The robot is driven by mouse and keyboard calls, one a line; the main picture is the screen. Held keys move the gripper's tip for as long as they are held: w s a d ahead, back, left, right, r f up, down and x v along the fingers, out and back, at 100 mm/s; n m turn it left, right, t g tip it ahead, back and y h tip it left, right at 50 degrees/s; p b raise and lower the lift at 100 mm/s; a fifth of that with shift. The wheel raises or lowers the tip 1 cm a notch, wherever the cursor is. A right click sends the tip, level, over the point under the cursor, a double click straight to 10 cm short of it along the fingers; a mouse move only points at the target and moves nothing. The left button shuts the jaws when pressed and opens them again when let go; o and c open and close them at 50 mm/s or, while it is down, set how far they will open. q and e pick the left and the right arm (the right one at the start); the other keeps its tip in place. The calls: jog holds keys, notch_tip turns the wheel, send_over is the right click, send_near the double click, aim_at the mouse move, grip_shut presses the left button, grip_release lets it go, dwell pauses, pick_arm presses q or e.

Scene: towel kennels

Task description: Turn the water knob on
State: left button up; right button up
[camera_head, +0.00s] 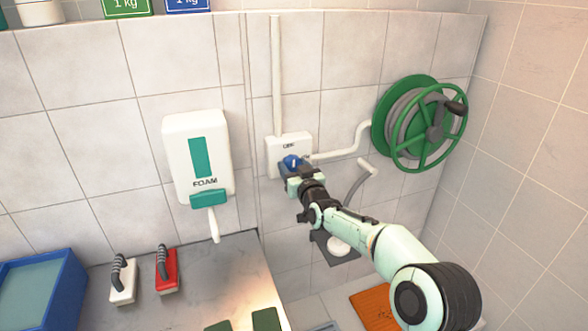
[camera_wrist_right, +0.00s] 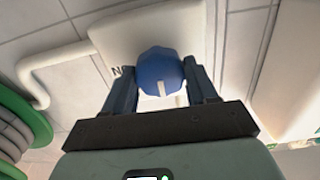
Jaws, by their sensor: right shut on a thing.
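The blue water knob (camera_head: 291,162) sits on a white wall box (camera_head: 303,142) with a pipe above it and another to its right. My right gripper (camera_head: 296,172) is at the knob, its arm coming in from the lower right. In the right wrist view the knob (camera_wrist_right: 160,72) is between the two dark fingers of my right gripper (camera_wrist_right: 162,85), which are shut on it. A white mark on the knob points toward the bottom of that view. Lettering on the box is partly hidden by the fingers. My left gripper is not in view.
A green hose reel (camera_head: 420,122) hangs on the wall to the right. A white FOAM dispenser (camera_head: 198,158) hangs to the left. Below it a grey counter (camera_head: 205,285) holds a white brush (camera_head: 123,282), a red brush (camera_head: 166,273) and a blue bin (camera_head: 75,300).

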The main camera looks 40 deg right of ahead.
jog(key=shift+f+m+b, duration=0.1)
jog(key=shift+m+b, duration=0.3)
jog(key=shift+b, duration=0.1)
jog(key=m+b, duration=0.5)
jog(key=shift+m+b, duration=0.5)
jog(key=shift+b, duration=0.15)
jog(key=m+b, duration=0.2)
jog(key=m, duration=0.2)
jog(key=shift+m+b, duration=0.3)
jog(key=shift+b, duration=0.1)
jog(key=m+b, duration=0.1)
jog(key=m, duration=0.2)
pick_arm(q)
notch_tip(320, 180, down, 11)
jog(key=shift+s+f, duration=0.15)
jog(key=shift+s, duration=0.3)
pick_arm(e)
jog(key=shift+m, duration=1.5)
pick_arm(q)
jog(key=shift+b, duration=0.3)
pick_arm(e)
jog(key=shift+m, duration=0.3)
jog(key=o, duration=1)
jog(key=shift+o, duration=0.2)
